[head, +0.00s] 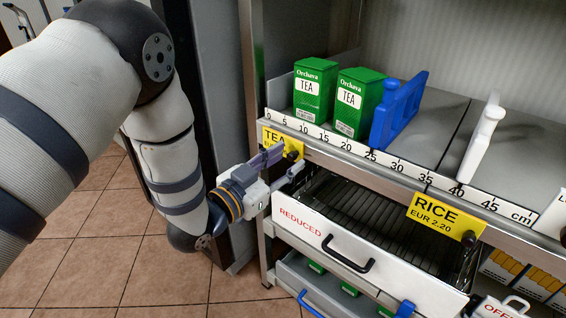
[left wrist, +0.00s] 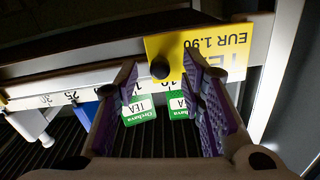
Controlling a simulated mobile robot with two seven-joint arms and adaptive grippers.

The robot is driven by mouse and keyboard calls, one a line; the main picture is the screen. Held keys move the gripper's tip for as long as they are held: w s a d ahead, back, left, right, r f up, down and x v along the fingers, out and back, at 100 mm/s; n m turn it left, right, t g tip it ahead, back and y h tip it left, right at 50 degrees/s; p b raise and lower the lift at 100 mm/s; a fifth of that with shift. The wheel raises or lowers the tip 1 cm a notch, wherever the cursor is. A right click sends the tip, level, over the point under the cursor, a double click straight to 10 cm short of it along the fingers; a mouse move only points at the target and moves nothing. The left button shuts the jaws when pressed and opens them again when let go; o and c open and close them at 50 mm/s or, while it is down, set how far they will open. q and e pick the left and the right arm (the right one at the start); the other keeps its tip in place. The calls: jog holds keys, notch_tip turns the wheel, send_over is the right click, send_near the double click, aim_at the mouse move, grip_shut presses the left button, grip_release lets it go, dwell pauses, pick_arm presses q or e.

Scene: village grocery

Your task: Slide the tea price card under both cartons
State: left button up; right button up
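The yellow tea price card (head: 276,137) sits on the shelf-edge rail near the 0 to 10 cm marks, with a dark round knob (head: 293,155) at its right end. Two green tea cartons, the left one (head: 314,90) and the right one (head: 358,102), stand upright side by side on the shelf, above and right of the card. My left gripper (head: 280,158) is at the card and partly covers it. In the left wrist view the card (left wrist: 215,48) shows upside down, and the purple-padded fingers stand apart either side of the knob (left wrist: 160,68). My right gripper is out of view.
A blue divider (head: 397,112) stands right of the cartons, and a white divider (head: 481,138) farther right. A yellow rice card (head: 446,215) hangs along the same rail. A white REDUCED drawer (head: 370,255) juts out below the left gripper.

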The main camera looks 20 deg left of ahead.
pick_arm(q)
grip_shut()
jog(key=s+d+p, duration=0.2)
jog(key=d, duration=0.4)
jog(key=shift+s, duration=0.15)
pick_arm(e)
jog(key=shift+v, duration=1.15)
pick_arm(q)
jog(key=shift+f, duration=0.1)
grip_release()
